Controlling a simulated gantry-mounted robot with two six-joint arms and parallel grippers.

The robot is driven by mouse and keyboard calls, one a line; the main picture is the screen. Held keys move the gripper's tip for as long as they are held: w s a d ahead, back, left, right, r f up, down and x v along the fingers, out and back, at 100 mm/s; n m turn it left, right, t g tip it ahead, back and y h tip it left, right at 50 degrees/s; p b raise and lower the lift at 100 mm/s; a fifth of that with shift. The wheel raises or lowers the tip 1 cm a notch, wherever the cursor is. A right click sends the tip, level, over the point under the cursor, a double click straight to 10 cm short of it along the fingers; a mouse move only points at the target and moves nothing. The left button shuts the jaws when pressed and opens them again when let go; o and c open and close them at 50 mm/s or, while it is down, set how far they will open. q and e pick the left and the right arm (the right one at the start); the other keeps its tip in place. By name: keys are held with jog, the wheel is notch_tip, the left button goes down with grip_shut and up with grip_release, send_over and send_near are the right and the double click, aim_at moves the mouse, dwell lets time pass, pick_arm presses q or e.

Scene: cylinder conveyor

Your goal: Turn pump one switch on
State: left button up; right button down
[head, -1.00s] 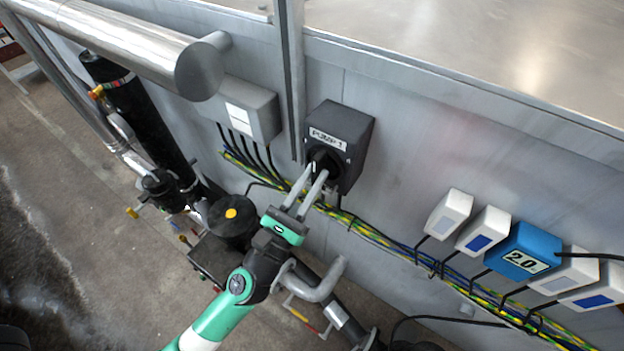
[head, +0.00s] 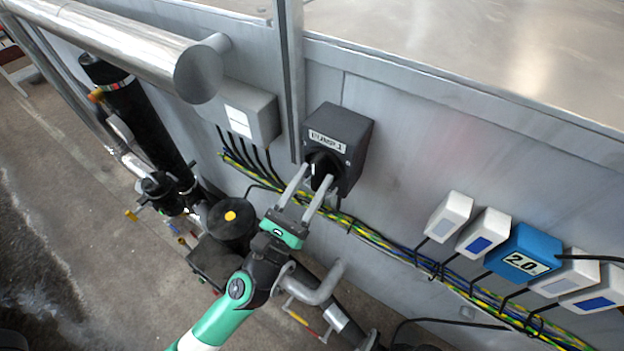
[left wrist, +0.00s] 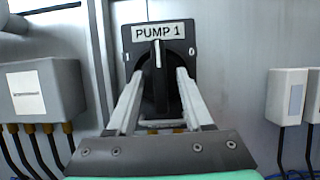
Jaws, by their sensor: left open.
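The pump one switch is a dark grey box (head: 340,138) on the metal wall, with a white "PUMP 1" label and a black rotary knob (head: 322,168) below it. In the left wrist view the knob (left wrist: 159,68) has a white pointer mark standing upright. My left gripper (head: 317,172) is open, its two grey fingers reaching up to the knob. In the left wrist view the fingers (left wrist: 160,72) stand on either side of the knob with gaps, so it does not look clamped. The lower part of the knob face is partly hidden by the fingers. My right gripper is not seen.
A grey box (head: 243,112) with black cables is left of the switch, past a vertical metal post (head: 291,80). Yellow-green and blue cables (head: 365,232) run below. White boxes and a blue box (head: 522,250) are at the right. The wall between is clear.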

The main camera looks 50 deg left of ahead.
pick_arm(q)
jog(key=b+v, duration=0.5)
jog(key=v, duration=0.6)
jog(key=shift+s, duration=0.3)
